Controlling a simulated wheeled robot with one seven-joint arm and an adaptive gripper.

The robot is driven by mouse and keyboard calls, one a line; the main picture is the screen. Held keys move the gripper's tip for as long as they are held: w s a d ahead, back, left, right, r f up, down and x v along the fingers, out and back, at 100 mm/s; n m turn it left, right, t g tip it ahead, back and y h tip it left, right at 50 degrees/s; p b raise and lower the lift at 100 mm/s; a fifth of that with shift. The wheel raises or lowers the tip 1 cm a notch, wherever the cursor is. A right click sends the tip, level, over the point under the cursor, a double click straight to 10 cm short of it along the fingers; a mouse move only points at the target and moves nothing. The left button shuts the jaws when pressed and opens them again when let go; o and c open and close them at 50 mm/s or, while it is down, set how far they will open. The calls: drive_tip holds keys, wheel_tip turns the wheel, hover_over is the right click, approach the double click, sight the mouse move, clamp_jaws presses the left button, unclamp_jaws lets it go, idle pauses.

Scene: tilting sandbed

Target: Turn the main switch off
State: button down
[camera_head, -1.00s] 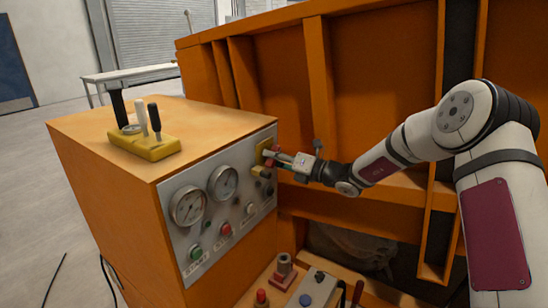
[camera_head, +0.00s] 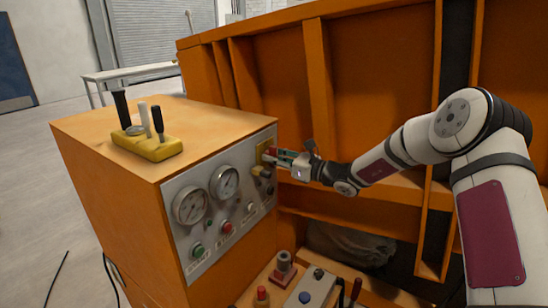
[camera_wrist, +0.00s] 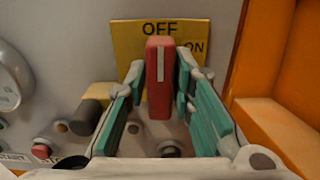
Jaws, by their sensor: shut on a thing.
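The main switch is a red handle (camera_wrist: 160,85) with a white line, in front of a yellow plate (camera_wrist: 127,40) marked OFF and ON. In the wrist view the handle stands upright, with its top below the word OFF; ON is to its right. My gripper (camera_wrist: 165,80) has its green-padded fingers on either side of the handle and is shut on it. In the head view the yellow plate (camera_head: 264,149) is at the panel's far right end, with my gripper (camera_head: 275,155) against it. The switch's base is partly hidden by the handle and fingers.
The grey panel (camera_head: 242,210) holds gauges and several buttons left of the switch. A dark knob (camera_wrist: 88,117) and a red button (camera_wrist: 41,151) sit near my left finger. An orange wall (camera_wrist: 275,125) stands close on the right. A lever block (camera_head: 150,148) is on top of the cabinet.

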drive_tip(key=shift+f, duration=0.1)
drive_tip(key=shift+d, duration=0.1)
idle(0.4)
drive_tip(key=c, duration=1.5)
unclamp_jaws()
drive_tip(key=v, duration=1.2)
